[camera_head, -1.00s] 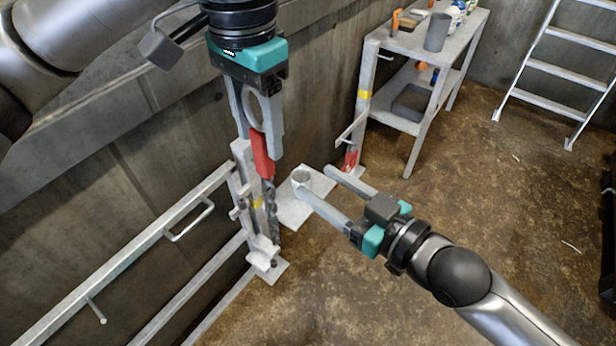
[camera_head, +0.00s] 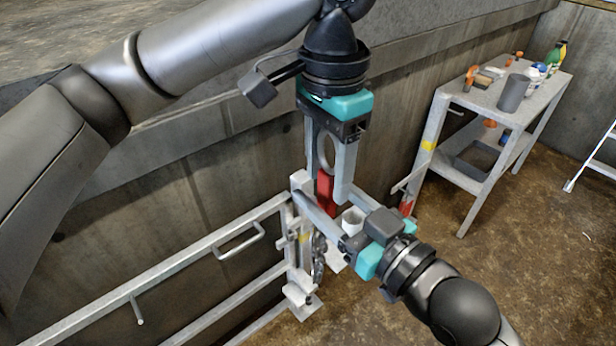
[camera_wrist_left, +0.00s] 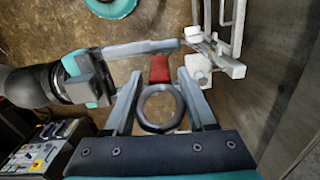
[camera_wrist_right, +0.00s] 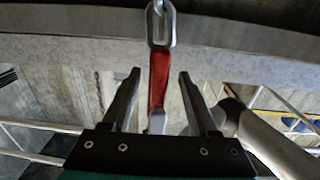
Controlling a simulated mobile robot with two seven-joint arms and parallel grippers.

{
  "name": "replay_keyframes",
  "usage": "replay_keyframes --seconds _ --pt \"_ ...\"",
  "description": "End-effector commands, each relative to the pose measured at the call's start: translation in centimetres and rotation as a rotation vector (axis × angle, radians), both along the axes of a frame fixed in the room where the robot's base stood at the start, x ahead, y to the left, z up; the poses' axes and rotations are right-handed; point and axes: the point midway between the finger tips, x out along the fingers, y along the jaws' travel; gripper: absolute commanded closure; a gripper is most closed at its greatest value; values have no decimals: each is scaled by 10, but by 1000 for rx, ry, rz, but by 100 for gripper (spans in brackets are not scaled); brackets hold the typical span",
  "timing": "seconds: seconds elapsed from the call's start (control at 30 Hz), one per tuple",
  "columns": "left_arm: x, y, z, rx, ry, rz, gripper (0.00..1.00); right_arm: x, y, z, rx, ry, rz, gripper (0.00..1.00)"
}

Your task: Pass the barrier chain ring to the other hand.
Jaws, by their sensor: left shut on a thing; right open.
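The barrier chain ring (camera_wrist_left: 139,108) is a grey metal ring held between the fingers of my left gripper (camera_head: 331,190). A red link (camera_head: 325,188) hangs below it, and grey chain (camera_head: 318,258) shows lower, beside the gate post. In the left wrist view the red link (camera_wrist_left: 159,70) extends beyond the ring. My right gripper (camera_head: 328,190) is open just below the left one, its fingers reaching up-left. In the right wrist view the red link (camera_wrist_right: 160,78) stands between the right fingers, with gaps on both sides; a metal link (camera_wrist_right: 160,27) joins its upper end.
Grey gate rails (camera_head: 170,260) and a post stand at lower left, close to both grippers. A concrete wall (camera_head: 240,150) is behind. A grey shelf table (camera_head: 545,92) with bottles and a grey cup (camera_head: 513,92) stands right.

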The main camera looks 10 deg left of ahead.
Motion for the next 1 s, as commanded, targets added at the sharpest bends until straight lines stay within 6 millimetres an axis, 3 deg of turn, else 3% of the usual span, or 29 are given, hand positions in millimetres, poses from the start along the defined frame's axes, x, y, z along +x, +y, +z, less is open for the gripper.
replay_keyframes --seconds 0.3,0.67,1.0 --pt "0 0 1 -1 -1 0 100 23 27 0 -1 0 0 40" --pt "0 0 1 -1 -1 0 100 26 31 -1 -2 1 0 40" --pt "0 0 1 -1 -1 0 100 26 31 -1 -2 1 0 76"
